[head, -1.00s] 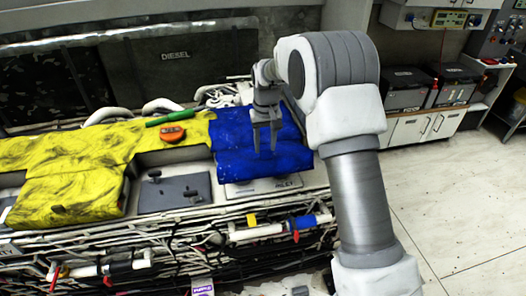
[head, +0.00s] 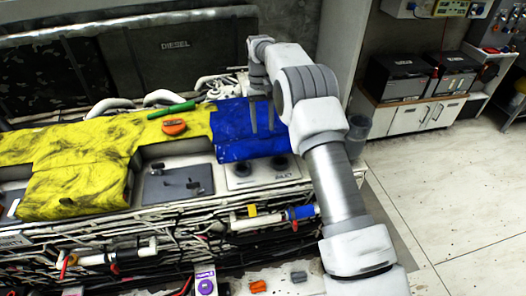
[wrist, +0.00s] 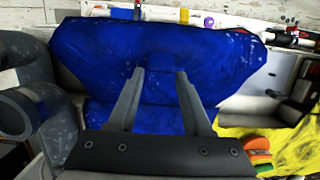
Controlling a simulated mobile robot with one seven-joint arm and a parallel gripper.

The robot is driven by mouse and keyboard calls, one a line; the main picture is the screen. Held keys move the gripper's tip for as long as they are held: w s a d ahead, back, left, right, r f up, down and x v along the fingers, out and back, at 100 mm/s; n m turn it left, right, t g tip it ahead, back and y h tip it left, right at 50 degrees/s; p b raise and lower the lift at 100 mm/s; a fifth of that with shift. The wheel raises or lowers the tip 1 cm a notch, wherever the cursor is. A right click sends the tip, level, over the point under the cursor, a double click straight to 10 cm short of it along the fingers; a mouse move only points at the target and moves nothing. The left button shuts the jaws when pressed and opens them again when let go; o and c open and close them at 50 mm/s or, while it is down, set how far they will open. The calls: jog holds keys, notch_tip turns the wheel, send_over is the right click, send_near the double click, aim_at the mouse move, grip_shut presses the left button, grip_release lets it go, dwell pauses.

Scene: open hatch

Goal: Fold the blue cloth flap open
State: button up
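The blue cloth (head: 232,130) lies over the right end of the engine block, beside the yellow cloth. Its front edge stops short of a grey panel (head: 262,184) with two dark round fittings, which is bare. My gripper (head: 262,116) is over the blue cloth with its two fingers apart. In the wrist view the blue cloth (wrist: 90,50) spreads wide beyond the open fingertips (wrist: 160,72), with a crease and a second blue layer nearer to me. I cannot tell whether the fingertips touch the cloth.
A yellow cloth (head: 75,165) covers the left part, with a green-handled tool (head: 172,110) and an orange object (head: 174,127) on it. Pipes and cables run along the front. Cabinets (head: 400,115) stand at the right; the floor (head: 440,200) there is clear.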

jog(key=o, duration=0.4)
jog(key=v, duration=0.6)
dwell(0.7)
dwell(0.3)
